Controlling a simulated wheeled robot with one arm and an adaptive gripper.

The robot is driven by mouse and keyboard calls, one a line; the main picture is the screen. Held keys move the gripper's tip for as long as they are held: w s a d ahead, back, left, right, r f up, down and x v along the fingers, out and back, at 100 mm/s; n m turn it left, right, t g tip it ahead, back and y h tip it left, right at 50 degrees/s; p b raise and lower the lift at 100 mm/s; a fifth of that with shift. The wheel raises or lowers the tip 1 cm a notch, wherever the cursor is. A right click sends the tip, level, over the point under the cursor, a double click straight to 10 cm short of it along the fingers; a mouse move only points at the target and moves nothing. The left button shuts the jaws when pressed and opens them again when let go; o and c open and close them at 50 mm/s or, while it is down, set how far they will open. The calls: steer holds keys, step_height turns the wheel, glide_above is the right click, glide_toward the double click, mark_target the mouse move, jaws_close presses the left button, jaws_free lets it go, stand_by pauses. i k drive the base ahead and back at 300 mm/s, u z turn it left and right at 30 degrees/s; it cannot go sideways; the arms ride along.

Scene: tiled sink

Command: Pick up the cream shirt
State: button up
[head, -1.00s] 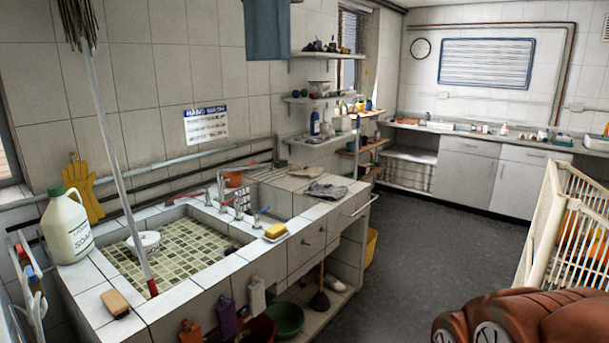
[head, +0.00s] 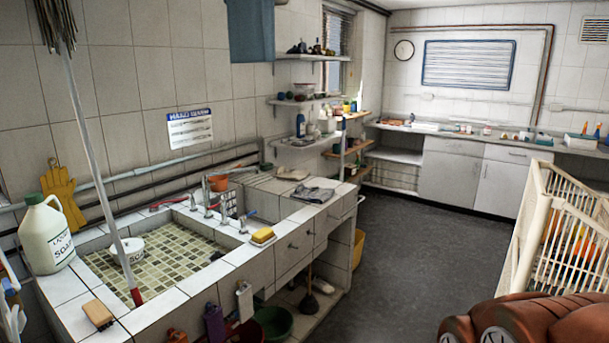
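A small cream cloth (head: 292,174) lies flat at the back of the tiled counter, right of the sink; it may be the cream shirt, but it is too small to tell. A folded grey cloth (head: 313,194) lies just in front of it, nearer the counter's right end. My gripper is not in view; only a part of my arm shows at the bottom right, well away from the cloths.
The tiled sink (head: 200,296) holds a white tub (head: 128,249). A mop (head: 88,150) leans in it, beside a soap jug (head: 47,234). A yellow sponge (head: 262,235) is on the rim. A white rack (head: 540,235) stands right. Dark floor (head: 400,240) between is clear.

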mark_target(291, 174)
steer(key=z, duration=2.85)
steer(key=i, duration=3.65)
steer(key=u, duration=2.35)
steer(key=i, duration=4)
